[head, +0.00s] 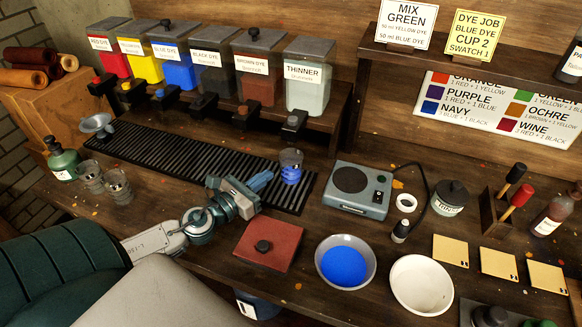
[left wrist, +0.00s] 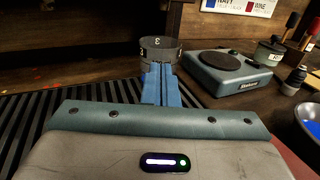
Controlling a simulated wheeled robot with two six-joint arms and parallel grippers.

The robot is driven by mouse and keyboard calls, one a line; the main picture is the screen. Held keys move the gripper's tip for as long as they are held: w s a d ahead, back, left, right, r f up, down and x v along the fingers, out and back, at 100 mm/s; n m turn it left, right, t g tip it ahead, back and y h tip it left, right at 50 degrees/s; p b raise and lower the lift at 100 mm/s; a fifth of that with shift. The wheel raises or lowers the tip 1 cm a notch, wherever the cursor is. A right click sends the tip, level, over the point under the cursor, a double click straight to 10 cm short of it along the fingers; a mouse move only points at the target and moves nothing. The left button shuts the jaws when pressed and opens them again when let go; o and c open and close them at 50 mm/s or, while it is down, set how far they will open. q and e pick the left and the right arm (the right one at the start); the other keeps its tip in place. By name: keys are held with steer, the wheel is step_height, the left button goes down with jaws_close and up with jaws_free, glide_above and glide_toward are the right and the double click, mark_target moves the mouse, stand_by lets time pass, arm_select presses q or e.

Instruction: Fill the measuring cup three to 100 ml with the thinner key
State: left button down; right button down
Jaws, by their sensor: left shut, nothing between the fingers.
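The measuring cup three (head: 290,158) stands on the ribbed drip mat near its right end, with blue in its lower part. The left wrist view shows the "3" on the cup (left wrist: 160,48); the fingers hide its lower part. My left gripper (head: 262,180) is shut and empty, its blue fingertips just left of the cup in the head view. I cannot tell whether they touch it. The fingers (left wrist: 161,82) point at the cup in the left wrist view. The thinner dispenser (head: 308,90) is rightmost in the row, with its key (head: 294,121) in front. My right gripper is out of view.
Several dye dispensers (head: 207,75) stand left of the thinner, above the drip mat (head: 190,155). Two clear cups (head: 117,186) and a green bottle (head: 62,160) are at left. A scale (head: 358,188) is right of the cup. A blue-filled bowl (head: 345,262) and white bowl (head: 421,285) stand in front.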

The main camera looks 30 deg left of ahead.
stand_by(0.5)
arm_select(q)
steer(key=shift+w+d+r, duration=0.1)
steer(key=shift+r, duration=0.1)
steer(key=w+d+r+m+g+h+p, duration=0.55)
steer(key=d+r+m+g+h, duration=0.2)
steer(key=d+r+m, duration=0.4)
steer(key=w+a+r+n+g+y+p, duration=0.1)
steer(key=w+a+r+y, duration=0.3)
steer(key=a+r+y, duration=0.4)
step_height(320, 180, up, 5)
steer(key=a+n+p, duration=0.1)
steer(key=a, duration=0.1)
steer(key=shift+w+a+p, duration=0.3)
steer(key=shift+a+p, duration=0.05)
steer(key=shift+a, duration=0.05)
steer(key=shift+y, duration=0.25)
